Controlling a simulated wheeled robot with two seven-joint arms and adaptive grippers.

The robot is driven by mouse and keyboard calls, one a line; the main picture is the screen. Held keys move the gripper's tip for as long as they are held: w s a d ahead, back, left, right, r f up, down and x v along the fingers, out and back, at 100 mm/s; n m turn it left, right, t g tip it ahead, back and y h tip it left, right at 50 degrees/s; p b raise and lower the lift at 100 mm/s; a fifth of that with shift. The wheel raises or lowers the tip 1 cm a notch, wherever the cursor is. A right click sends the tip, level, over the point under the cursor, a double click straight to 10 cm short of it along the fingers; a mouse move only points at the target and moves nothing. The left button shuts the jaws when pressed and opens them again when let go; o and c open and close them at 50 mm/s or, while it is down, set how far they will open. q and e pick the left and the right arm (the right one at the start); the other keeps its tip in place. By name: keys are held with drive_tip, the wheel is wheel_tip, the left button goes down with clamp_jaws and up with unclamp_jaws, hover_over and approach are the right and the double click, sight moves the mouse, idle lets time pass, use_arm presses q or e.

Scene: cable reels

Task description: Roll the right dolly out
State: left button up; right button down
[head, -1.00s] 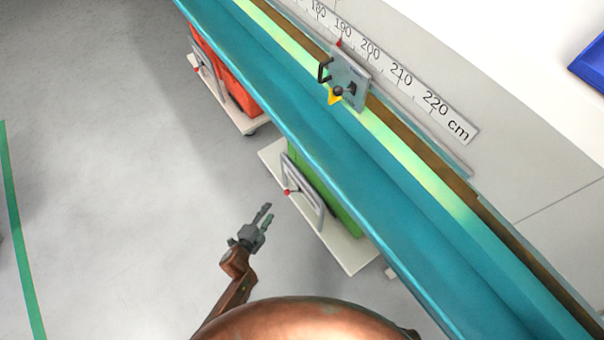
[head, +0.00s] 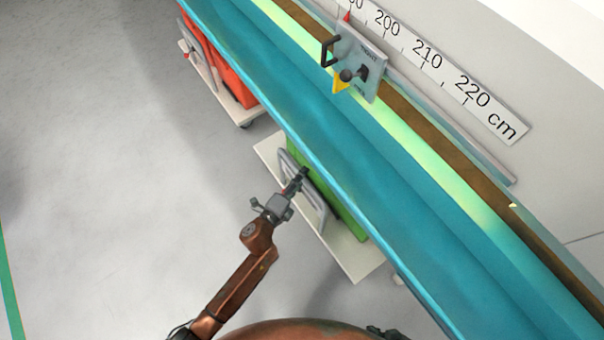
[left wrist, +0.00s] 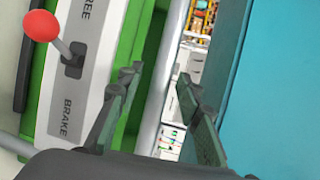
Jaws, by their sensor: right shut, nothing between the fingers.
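The right dolly (head: 354,262) is a pale platform with a green crate (head: 350,222) and a grey bar handle (head: 317,205). It stands partly under the teal bench. My left gripper (head: 302,174) is at the handle's upper part. In the left wrist view its fingers (left wrist: 160,98) are apart, with the grey handle bar (left wrist: 168,85) showing between them; I cannot tell whether they touch it. Beside it, a red-knobbed lever (left wrist: 42,26) sits on a plate (left wrist: 80,70) marked "BRAKE" and, partly cut off, "FREE"; its setting is unclear. My right gripper is not in view.
The teal bench (head: 380,200) overhangs the dollies. A second dolly (head: 240,113) with an orange-red crate (head: 232,82) stands further up-left. A centimetre scale (head: 440,70) and a plate with a black handle (head: 357,65) are above the bench. The grey floor at left is clear.

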use_arm(q)
drive_tip(key=shift+w+d+f, duration=0.1)
drive_tip(key=shift+w+d, duration=0.1)
drive_tip(key=shift+w, duration=0.15)
drive_tip(key=shift+c, duration=0.2)
clamp_jaws()
idle(0.4)
